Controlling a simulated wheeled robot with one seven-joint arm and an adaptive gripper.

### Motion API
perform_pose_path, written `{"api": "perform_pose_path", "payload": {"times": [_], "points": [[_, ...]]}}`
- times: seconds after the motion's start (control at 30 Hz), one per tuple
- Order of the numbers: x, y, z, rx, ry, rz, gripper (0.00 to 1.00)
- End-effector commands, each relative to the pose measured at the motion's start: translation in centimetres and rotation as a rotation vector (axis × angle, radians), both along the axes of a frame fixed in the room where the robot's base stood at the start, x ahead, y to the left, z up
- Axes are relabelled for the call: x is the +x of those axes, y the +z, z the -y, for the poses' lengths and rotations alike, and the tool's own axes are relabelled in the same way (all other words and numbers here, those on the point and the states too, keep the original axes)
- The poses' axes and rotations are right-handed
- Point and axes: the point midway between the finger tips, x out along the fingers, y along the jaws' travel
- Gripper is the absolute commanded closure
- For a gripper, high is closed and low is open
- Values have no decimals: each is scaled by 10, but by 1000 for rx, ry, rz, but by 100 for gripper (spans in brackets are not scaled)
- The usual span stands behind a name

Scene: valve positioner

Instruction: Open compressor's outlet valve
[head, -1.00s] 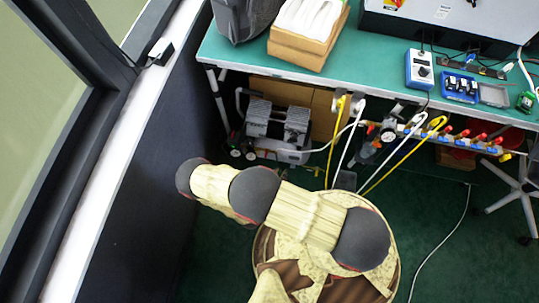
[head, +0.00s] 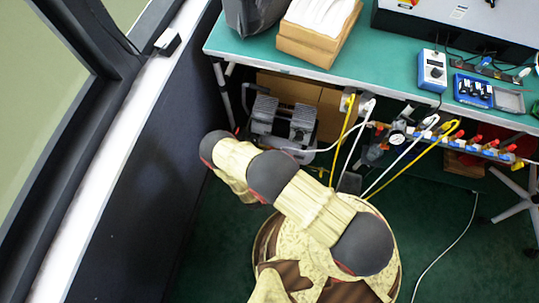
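The compressor (head: 283,122), a grey and black machine with a carrying handle, stands on the floor under the green-topped bench. Its lower left front is partly covered by my arm, and I cannot make out its outlet valve. My arm reaches from the lower right up toward the compressor's left front. My gripper does not show; the arm's far end turns downward and hides what is beyond it.
The bench edge (head: 340,80) overhangs the compressor. A hose manifold with red valve handles (head: 478,137) hangs at the right, with yellow and white hoses near it. A dark wall panel (head: 150,170) stands at left. A white cable (head: 455,245) lies on the green floor.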

Motion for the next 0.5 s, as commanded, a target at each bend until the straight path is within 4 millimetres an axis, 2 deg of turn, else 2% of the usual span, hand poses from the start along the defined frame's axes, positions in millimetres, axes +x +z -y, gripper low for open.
{"api": "perform_pose_path", "payload": {"times": [0.4,0.5], "points": [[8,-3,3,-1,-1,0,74],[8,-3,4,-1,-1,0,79]]}}
